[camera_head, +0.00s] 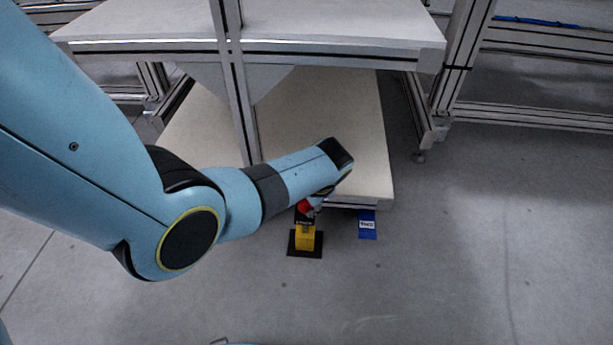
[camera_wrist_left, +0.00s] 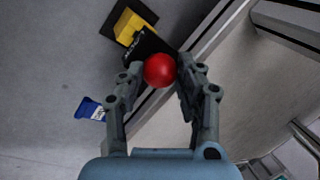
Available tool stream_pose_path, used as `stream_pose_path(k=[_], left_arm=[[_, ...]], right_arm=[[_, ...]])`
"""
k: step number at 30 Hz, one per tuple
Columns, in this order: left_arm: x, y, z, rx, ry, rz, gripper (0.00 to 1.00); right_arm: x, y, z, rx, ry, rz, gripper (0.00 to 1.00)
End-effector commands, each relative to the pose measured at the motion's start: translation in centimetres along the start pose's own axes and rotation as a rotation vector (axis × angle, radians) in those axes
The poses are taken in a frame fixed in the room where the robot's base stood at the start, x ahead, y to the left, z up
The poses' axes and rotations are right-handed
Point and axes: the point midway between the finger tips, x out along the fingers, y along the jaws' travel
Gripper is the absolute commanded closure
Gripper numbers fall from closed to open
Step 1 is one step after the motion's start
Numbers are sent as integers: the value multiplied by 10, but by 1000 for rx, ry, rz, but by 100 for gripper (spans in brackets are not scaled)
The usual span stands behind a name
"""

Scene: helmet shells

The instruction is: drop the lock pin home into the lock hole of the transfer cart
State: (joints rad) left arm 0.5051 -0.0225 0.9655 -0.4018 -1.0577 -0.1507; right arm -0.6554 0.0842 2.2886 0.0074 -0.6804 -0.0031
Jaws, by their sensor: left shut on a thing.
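The lock pin shows as a red ball knob (camera_wrist_left: 159,70) between the fingertips of my left gripper (camera_wrist_left: 160,76), which is shut on it. In the head view the red knob (camera_head: 304,207) shows below my left wrist, and the gripper (camera_head: 313,203) is mostly hidden by the arm. The knob sits over a black labelled bracket (camera_wrist_left: 145,47) at the cart's lower edge. The pin's shaft and the lock hole are hidden, so I cannot tell how deep the pin sits. The transfer cart appears to be the aluminium frame with a cream lower deck (camera_head: 330,110). My right gripper is not in view.
A yellow block (camera_head: 305,238) stands on a black floor plate (camera_head: 304,252) beside the deck's front edge. A blue labelled piece (camera_head: 367,224) is to its right. The upper shelf (camera_head: 330,25) overhangs the deck. The floor to the right is clear.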

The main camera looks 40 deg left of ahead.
Motion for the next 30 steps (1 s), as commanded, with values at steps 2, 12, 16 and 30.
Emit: stream_pose_path(k=[2, 12, 16, 30], left_arm=[[2, 1, 0, 0, 0, 0, 100], [3, 1, 0, 0, 0, 0, 38], [3, 1, 0, 0, 0, 0, 38], [-40, 2, -1, -1, 3, 1, 38]], right_arm=[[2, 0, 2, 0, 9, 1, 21], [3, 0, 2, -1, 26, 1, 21], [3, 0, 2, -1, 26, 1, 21], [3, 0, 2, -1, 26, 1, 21]])
